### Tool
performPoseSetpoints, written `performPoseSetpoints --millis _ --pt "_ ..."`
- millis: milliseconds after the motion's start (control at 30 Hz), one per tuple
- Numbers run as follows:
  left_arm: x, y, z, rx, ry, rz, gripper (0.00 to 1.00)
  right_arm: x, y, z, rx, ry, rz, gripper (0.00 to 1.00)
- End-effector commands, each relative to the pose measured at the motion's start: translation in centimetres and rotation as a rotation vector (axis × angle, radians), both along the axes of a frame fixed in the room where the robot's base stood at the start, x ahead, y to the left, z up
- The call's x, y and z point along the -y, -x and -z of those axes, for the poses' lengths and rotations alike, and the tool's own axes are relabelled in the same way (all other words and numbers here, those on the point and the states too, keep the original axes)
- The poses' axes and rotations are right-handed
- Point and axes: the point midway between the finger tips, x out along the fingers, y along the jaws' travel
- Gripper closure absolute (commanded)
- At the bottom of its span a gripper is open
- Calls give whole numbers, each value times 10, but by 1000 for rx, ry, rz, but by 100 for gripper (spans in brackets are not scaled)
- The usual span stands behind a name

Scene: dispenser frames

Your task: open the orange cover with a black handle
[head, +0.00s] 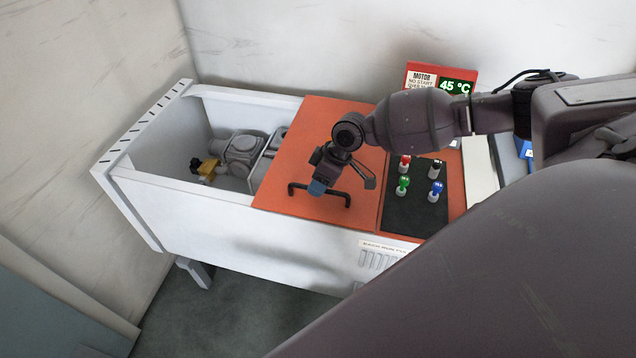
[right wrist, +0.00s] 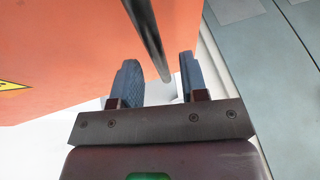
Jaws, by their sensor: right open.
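The orange cover (head: 290,160) lies on the right part of the white box; the box's left part is uncovered. The black handle (head: 293,188) is a low bar near the cover's front edge. My right gripper (head: 318,187) is above the handle's middle and hides part of it. In the right wrist view the orange cover (right wrist: 70,50) fills the upper left. There the handle (right wrist: 148,40) runs down to between the two open fingers (right wrist: 160,80), with gaps on both sides. I cannot tell whether a finger touches it. My left gripper is not in view.
The white box (head: 220,235) holds grey machinery (head: 243,152) and a yellow part (head: 205,168). A black panel (head: 415,210) with several coloured knobs lies right of the cover. A red sign (head: 441,78) reading 45 °C stands behind. White walls enclose the back and left.

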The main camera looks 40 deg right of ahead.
Motion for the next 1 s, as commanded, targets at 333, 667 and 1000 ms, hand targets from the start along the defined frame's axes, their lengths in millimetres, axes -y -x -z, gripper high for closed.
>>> performPoseSetpoints --millis 333,667,1000 --pt "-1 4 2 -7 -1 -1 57 -2 -1 4 2 0 0 60" --pt "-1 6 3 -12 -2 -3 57 -2 -1 4 2 0 0 100" --pt "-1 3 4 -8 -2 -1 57 -5 -5 4 1 0 -1 100"
